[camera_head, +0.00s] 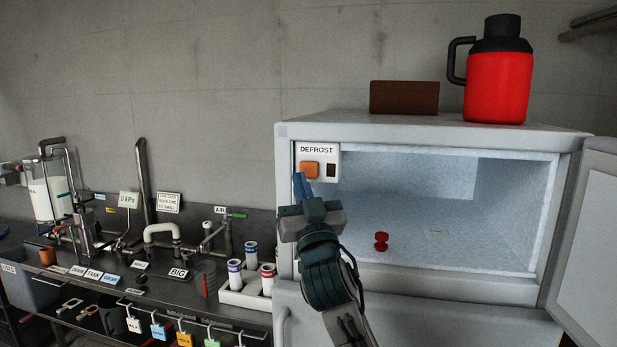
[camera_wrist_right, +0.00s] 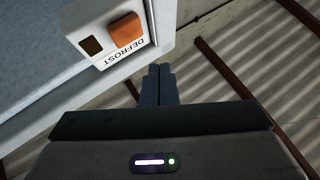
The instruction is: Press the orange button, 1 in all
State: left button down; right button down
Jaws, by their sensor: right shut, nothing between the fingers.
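The orange button (camera_head: 310,170) sits on a white panel labelled DEFROST (camera_head: 317,150), at the upper left of the open freezer compartment. In the right wrist view the orange button (camera_wrist_right: 125,30) shows at the top, beside a dark window on the same panel. My right gripper (camera_head: 300,180) is shut and empty, its blue fingertips just below the button in the head view. In the right wrist view the closed fingers (camera_wrist_right: 158,75) point up the picture, below and right of the button, with a gap between them in the picture. My left gripper is in neither view.
The freezer door (camera_head: 590,230) stands open at the right. A small red object (camera_head: 381,241) lies inside the compartment. A red jug (camera_head: 498,80) and a brown box (camera_head: 404,97) stand on top. A counter with pipes, a tank and a tube rack (camera_head: 237,296) lies left of the freezer.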

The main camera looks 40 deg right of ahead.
aim_at(304, 165)
jog(key=shift+w+d+b, duration=0.65)
jog(key=shift+w+d, duration=0.5)
jog(key=shift+d, duration=0.3)
dwell(1.1)
jog(key=shift+w+d+b, duration=0.3)
jog(key=shift+w+d+r, duration=0.1)
jog(key=shift+w+d, duration=0.2)
jog(key=shift+d, duration=0.05)
dwell(0.9)
dwell(0.3)
jog(key=shift+s+a, duration=0.6)
jog(key=shift+a, duration=0.1)
